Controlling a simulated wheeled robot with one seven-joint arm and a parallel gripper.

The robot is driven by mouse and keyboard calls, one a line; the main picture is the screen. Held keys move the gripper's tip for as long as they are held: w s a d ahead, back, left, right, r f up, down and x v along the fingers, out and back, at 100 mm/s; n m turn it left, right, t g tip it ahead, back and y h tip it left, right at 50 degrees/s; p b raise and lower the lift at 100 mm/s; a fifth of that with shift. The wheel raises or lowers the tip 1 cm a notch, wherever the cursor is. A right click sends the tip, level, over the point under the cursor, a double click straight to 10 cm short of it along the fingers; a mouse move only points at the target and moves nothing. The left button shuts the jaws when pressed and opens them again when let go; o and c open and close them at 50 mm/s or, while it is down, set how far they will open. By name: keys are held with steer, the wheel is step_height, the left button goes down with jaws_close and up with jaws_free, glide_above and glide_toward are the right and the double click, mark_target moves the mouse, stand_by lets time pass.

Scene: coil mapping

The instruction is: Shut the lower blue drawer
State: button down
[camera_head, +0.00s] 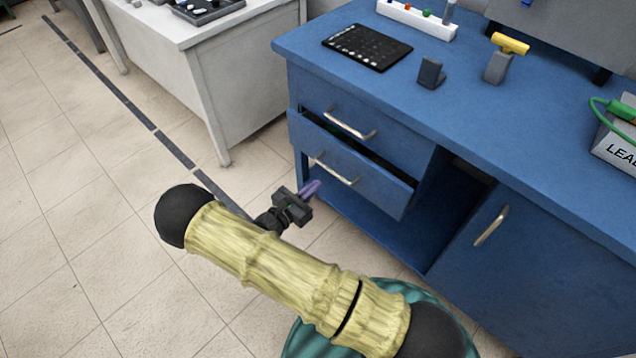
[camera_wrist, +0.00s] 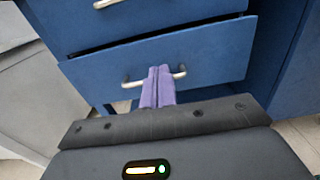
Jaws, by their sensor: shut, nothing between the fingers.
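The lower blue drawer (camera_head: 352,166) sticks out partway from the blue cabinet, with a dark gap above its front. Its silver bar handle (camera_head: 336,172) runs across the front. In the wrist view the lower drawer (camera_wrist: 215,55) fills the middle, and purple fingers overlap its handle (camera_wrist: 180,73). My gripper (camera_head: 311,189) has its purple fingers together and empty, in front of and below the handle in the head view. The fingers also show closed in the wrist view (camera_wrist: 158,72). Whether they touch the drawer front I cannot tell.
The upper blue drawer (camera_head: 372,128) sits above and looks shut. An open compartment (camera_head: 455,215) and a cabinet door (camera_head: 510,235) lie to the right. The blue worktop (camera_head: 390,95) holds a black keypad (camera_head: 367,47) and small fixtures. A white table (camera_head: 240,75) stands left, with tiled floor between.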

steer(key=shift+r, duration=0.1)
steer(key=s+d+r+g+y+p, duration=0.4)
steer(key=d+r, duration=0.1)
steer(key=shift+s+d, duration=0.15)
steer(key=shift+d, duration=0.05)
steer(key=shift+r, duration=0.1)
glide_toward(369, 169)
step_height(369, 169, down, 3)
steer(key=w+d, duration=0.1)
steer(key=d, duration=0.1)
steer(key=shift+w+d+p, duration=0.35)
steer(key=shift+w+d, duration=0.45)
steer(key=shift+w, duration=0.1)
steer(key=shift+w+d, duration=0.35)
steer(key=shift+d, duration=0.05)
